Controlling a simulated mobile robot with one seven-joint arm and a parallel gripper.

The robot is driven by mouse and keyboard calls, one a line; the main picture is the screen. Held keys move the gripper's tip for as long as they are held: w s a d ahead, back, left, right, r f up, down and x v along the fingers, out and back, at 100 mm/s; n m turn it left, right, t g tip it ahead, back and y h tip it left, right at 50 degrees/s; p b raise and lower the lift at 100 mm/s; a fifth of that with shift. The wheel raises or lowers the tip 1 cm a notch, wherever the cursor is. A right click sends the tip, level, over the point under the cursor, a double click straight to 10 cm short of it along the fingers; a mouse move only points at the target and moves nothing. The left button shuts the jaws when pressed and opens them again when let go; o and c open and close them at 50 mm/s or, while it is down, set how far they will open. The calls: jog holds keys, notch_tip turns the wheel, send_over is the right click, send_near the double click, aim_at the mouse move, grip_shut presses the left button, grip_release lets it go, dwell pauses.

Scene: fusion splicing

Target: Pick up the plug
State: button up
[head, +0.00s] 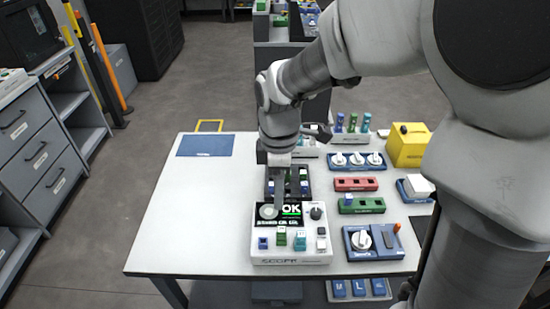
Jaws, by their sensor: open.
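Small coloured plug-like pieces stand on the device's front: a blue one (263,243), a green one (281,237) and a teal one (300,241). I cannot tell which piece is the plug. A dark holder (270,184) behind the device is partly hidden by my gripper.
A blue mat (206,145) lies at the table's back left. Red (356,184) and green (361,205) blocks, a blue unit with a white dial (361,240) and a yellow box (408,145) crowd the right side. The table's left part (190,215) is clear.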

jog(key=b, duration=0.1)
send_over(282, 229)
jog(key=f, duration=0.6)
jog(key=a+f, duration=0.1)
jog(key=f, duration=0.2)
jog(key=shift+w+f, duration=0.2)
jog(key=shift+f, duration=0.15)
jog(key=f, duration=0.3)
jog(key=d+f+b, duration=0.1)
jog(key=shift+s+f, duration=0.3)
jog(key=shift+f, duration=0.45)
grip_shut()
